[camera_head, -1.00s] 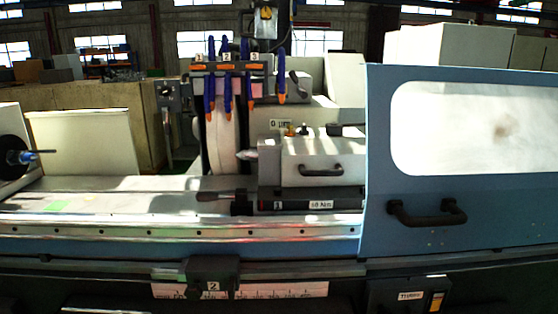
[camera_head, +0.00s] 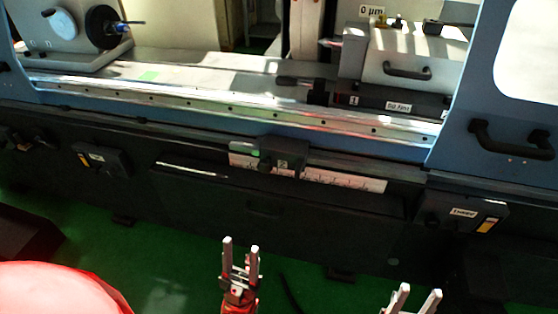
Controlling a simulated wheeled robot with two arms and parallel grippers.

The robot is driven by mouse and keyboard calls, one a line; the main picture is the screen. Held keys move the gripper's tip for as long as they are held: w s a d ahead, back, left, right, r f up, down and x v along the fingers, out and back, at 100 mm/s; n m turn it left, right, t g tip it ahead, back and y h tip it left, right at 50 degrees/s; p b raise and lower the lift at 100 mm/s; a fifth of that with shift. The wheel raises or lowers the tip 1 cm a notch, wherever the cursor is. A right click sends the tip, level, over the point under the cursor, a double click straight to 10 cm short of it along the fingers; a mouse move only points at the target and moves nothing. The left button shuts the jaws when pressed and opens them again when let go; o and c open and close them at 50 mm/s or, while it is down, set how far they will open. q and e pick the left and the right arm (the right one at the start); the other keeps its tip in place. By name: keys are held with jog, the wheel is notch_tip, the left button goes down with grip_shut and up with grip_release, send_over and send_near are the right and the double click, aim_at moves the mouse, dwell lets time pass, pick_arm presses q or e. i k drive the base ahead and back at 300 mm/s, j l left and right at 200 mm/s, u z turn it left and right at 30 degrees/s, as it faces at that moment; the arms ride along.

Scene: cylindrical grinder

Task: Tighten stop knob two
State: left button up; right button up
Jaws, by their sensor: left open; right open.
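The stop block labelled 2 (camera_head: 284,158) sits on the rail along the machine's front, just above the white scale strip (camera_head: 343,181). Its dark knob (camera_head: 266,165) shows at the block's lower left, small and hard to make out. My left gripper (camera_head: 241,246) is open and empty, pointing up, in front of the machine and below the block in the picture. My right gripper (camera_head: 418,296) is open and empty at the bottom edge, further right. Both grippers are apart from the machine.
A black handle (camera_head: 500,135) stands out from the blue door at right. A control box (camera_head: 462,212) hangs below it. Another dark box (camera_head: 103,160) is at left. A red rounded shape (camera_head: 55,290) fills the lower left. Green floor lies before the machine.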

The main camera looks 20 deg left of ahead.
aim_at(266, 166)
jog(key=i+l+u, duration=0.6)
jog(key=i+l, duration=0.15)
jog(key=l, duration=0.25)
